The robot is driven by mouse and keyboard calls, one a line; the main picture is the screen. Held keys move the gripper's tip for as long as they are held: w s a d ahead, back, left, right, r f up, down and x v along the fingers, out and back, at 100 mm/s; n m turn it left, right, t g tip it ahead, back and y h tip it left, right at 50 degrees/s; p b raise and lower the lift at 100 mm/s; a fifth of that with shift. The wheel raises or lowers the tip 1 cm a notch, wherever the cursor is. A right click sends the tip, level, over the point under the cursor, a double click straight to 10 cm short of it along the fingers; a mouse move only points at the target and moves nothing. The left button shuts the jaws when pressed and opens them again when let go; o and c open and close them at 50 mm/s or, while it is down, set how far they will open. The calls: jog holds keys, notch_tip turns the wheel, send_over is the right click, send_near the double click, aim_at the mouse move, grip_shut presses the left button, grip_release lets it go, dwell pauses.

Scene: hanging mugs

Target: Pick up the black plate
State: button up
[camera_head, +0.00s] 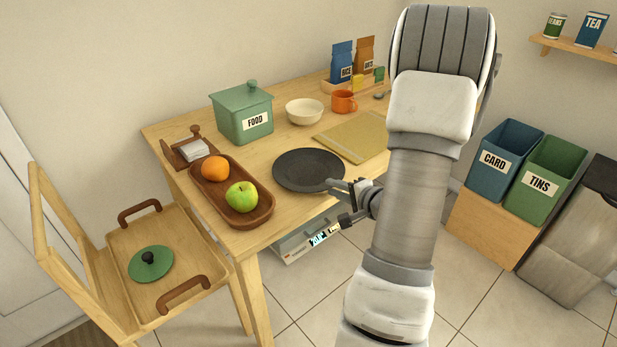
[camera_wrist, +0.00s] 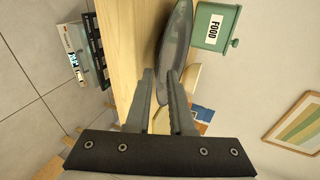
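The black plate (camera_head: 309,170) lies flat near the front edge of the wooden table (camera_head: 285,225). My gripper (camera_head: 335,202) is at the plate's near right rim. Its two fingers are spread with a clear gap between them, also in the wrist view (camera_wrist: 158,76). In the head view one finger overlaps the plate's rim and the other is lower, by the table edge. I cannot tell whether a finger touches the plate. Nothing is held.
A brown tray with an orange (camera_head: 215,168) and a green apple (camera_head: 241,197) is left of the plate. Behind are a green FOOD box (camera_head: 243,113), a cream bowl (camera_head: 304,111) and an orange mug (camera_head: 343,101). A yellow board (camera_head: 353,137) lies to the right.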

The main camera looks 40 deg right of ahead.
jog(key=shift+w+f, duration=0.25)
jog(key=shift+w, duration=0.45)
grip_shut()
jog(key=shift+d+r, duration=0.1)
dwell(0.8)
